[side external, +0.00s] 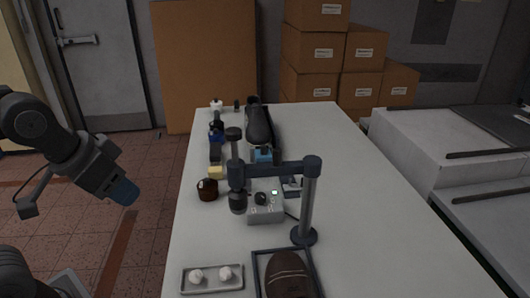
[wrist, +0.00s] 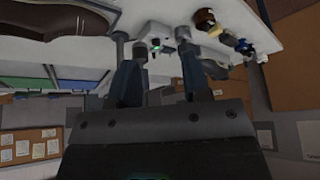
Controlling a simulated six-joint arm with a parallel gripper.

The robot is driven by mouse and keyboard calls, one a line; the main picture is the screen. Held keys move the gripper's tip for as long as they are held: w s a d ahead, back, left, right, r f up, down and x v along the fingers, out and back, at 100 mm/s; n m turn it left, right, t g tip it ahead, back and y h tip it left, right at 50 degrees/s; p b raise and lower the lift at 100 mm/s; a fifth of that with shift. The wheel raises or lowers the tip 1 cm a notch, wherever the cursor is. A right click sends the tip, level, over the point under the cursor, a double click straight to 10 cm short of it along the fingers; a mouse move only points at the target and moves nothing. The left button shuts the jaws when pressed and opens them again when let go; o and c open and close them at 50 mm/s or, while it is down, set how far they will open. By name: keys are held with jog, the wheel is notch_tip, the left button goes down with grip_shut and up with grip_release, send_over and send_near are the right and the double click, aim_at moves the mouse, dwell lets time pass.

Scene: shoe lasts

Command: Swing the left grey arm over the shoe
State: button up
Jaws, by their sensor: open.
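A dark grey swing arm stands on a round base on the table; its horizontal bar (side external: 275,169) reaches left from an upright post (side external: 308,205) and ends in a hanging cylindrical head (side external: 238,200) near the control box. A brown shoe (side external: 290,275) lies in a dark-rimmed tray at the near edge, in front of the post; a brown shoe also shows in the wrist view (wrist: 65,15). The bar is not above this near shoe. My gripper (side external: 125,192) is left of the table, clear of the arm. Its blue fingers (wrist: 160,75) are apart and empty in the wrist view.
A control box (side external: 263,210) with a green display stands mid-table. A brown jar (side external: 207,190), blue bottles (side external: 215,135) and a black shoe (side external: 258,125) are farther back. A small tray (side external: 212,290) holds white pieces. The table's right side is clear.

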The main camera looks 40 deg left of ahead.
jog(key=w+d+r+g, duration=0.1)
jog(key=w+d+r, duration=0.1)
jog(key=w+r, duration=0.5)
notch_tip(320, 180, up, 6)
jog(key=m+g, duration=0.4)
send_over(277, 149)
notch_tip(277, 149, down, 14)
jog(key=shift+r, duration=0.1)
grip_shut()
